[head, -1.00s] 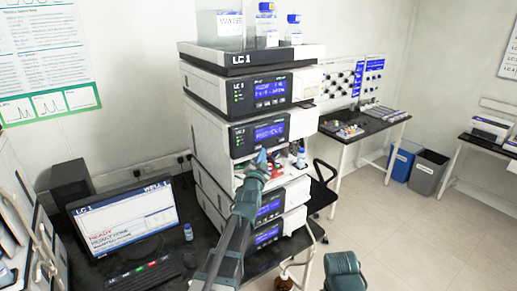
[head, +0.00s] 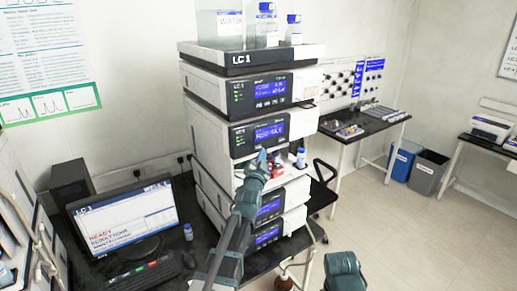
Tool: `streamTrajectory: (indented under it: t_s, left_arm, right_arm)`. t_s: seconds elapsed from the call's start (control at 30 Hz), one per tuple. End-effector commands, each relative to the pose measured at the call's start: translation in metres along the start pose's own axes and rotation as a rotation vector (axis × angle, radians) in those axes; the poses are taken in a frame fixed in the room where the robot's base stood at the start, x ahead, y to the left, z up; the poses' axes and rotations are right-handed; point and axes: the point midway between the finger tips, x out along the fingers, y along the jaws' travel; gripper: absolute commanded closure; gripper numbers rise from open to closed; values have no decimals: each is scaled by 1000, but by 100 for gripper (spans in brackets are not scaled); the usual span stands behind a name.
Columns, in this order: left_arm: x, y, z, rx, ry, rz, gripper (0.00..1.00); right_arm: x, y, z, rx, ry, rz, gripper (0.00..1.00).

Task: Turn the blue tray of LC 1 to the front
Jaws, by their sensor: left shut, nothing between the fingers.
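The LC 1 stack (head: 208,128) stands on the dark bench, its label on the top tray. My left gripper (head: 261,160) is shut and empty, at the open bay in the middle of the stack. Small red and blue items (head: 277,168) and a blue-capped vial bottle (head: 301,157) show in that bay beside my fingers. My gripper and wrist cover part of the bay, and I cannot make out the blue tray clearly. Of my right arm, only a dark teal part (head: 344,272) shows at the bottom; its fingertips are not visible.
A monitor (head: 125,218) and a keyboard (head: 145,272) sit left of the stack, with a small bottle (head: 188,232) near them. Bottles and a water container (head: 220,24) stand on top of the stack. A black chair (head: 322,190) is behind it. Open floor lies to the right.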

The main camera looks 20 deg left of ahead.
Motion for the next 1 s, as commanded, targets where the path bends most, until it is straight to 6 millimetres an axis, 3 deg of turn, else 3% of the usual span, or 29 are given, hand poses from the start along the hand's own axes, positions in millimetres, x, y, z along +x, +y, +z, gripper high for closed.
streamTrajectory:
  t_s: [1.0]
  left_arm:
    - [9, -7, 6, 0, 0, 0, 100]
  right_arm:
    - [0, 0, 0, 0, 0, 0, 50]
